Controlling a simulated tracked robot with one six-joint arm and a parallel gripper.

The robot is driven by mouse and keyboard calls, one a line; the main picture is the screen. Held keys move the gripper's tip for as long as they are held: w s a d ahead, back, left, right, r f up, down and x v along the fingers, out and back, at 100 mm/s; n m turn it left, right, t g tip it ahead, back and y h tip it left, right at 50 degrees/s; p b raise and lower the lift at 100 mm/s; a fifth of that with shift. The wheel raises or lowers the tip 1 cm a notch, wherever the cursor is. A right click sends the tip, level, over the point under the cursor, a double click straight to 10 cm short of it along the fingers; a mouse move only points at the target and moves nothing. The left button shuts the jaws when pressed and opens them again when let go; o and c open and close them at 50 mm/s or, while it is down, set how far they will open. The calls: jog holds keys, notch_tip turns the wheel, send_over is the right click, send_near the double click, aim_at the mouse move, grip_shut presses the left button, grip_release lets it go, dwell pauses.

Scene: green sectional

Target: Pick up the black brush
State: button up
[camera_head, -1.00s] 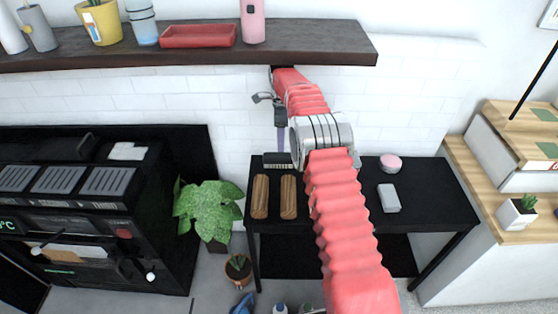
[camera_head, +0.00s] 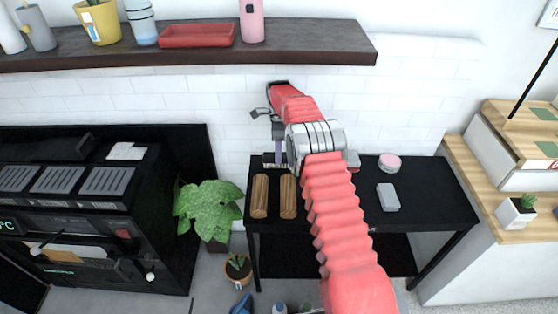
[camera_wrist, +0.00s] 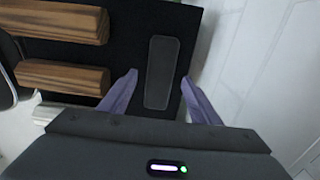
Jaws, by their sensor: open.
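The black brush (camera_wrist: 162,72) shows in the wrist view as a long dark rounded shape on the black table (camera_wrist: 125,50). It lies lengthwise between the two purple fingers of my gripper (camera_wrist: 159,80), which stand apart on either side of it. I cannot tell whether the fingers touch it. In the head view my gripper (camera_head: 279,150) is low at the back left of the table, partly behind my arm. A dark piece with a pale edge, apparently the brush (camera_head: 268,160), shows just beside it there; the rest is hidden.
Two ribbed wooden blocks (camera_head: 259,197) (camera_head: 288,196) lie in front of the gripper. A pink round tin (camera_head: 389,163) and a pale grey block (camera_head: 388,197) sit to the right. A white tiled wall (camera_head: 420,100) stands close behind; a dark shelf (camera_head: 330,48) hangs above.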

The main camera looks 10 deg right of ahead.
jog(key=shift+f, duration=0.65)
jog(key=shift+c, duration=0.6)
jog(key=c, duration=1.1)
